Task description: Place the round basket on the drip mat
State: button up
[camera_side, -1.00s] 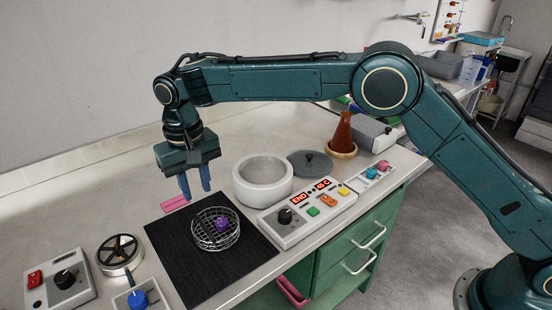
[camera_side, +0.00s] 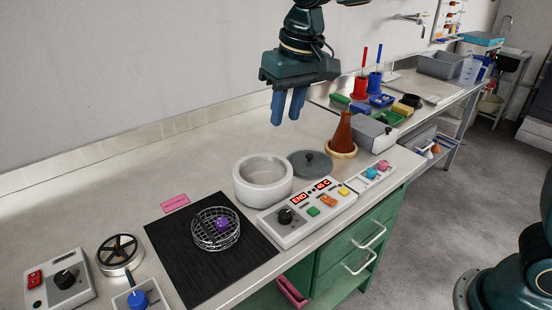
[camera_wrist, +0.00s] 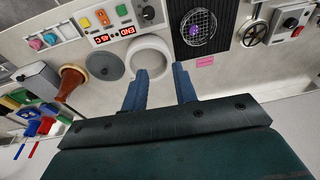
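The round wire basket (camera_side: 215,229) sits on the black drip mat (camera_side: 200,275), toward its right side, with a purple ball-like item (camera_side: 222,224) inside. In the wrist view the basket (camera_wrist: 198,27) also rests on the mat (camera_wrist: 228,42). My gripper (camera_side: 288,122) is raised above the back of the bench, up and to the right of the basket and apart from it. In the wrist view its two blue fingers (camera_wrist: 159,78) are spread with nothing between them.
A white round pot (camera_side: 262,184) stands open right of the mat, its grey lid (camera_side: 309,164) lying beside it. A control panel (camera_side: 308,212) reads END. A valve wheel (camera_side: 119,252) and knob boxes (camera_side: 58,280) are at left.

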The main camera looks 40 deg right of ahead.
jog(key=s+d+f+t, duration=0.1)
jog(key=s+d, duration=0.6)
jog(key=s, duration=0.6)
jog(key=s+d+f+t, duration=0.1)
jog(key=s+d+t, duration=0.1)
jog(key=s+d, duration=0.5)
jog(key=s, duration=0.6)
jog(key=shift+d+f+h, duration=0.2)
jog(key=shift+f+h, duration=0.1)
jog(key=shift+f, duration=0.05)
